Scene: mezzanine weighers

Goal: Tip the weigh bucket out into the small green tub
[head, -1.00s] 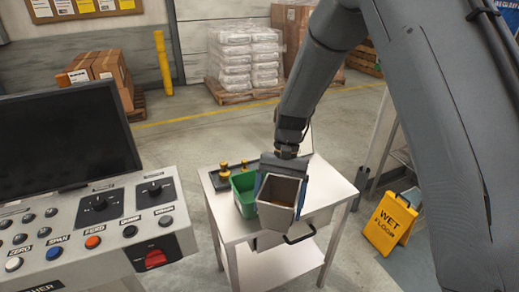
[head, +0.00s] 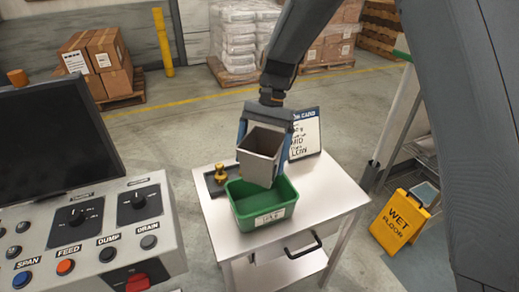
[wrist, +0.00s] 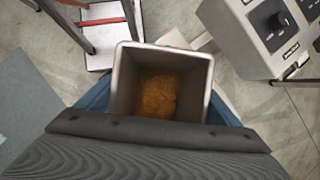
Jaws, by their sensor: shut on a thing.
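The weigh bucket (head: 260,155) is a grey, square-mouthed metal bucket. My gripper (head: 264,140) is shut on it, with a blue finger on each side. The bucket is held slightly tilted, above and behind the small green tub (head: 262,222). The tub stands on the white table and has a pale label on its front. The part of the tub's inside that shows looks empty; the bucket hides part of its back rim. In the wrist view the bucket (wrist: 122,85) holds an orange-brown material (wrist: 158,97) at its bottom.
The white table (head: 325,195) also bears a dark tray with a brass weight (head: 220,174) and a standing card (head: 305,135) behind the bucket. A control console (head: 90,235) is at left. A yellow wet-floor sign (head: 399,220) stands at right.

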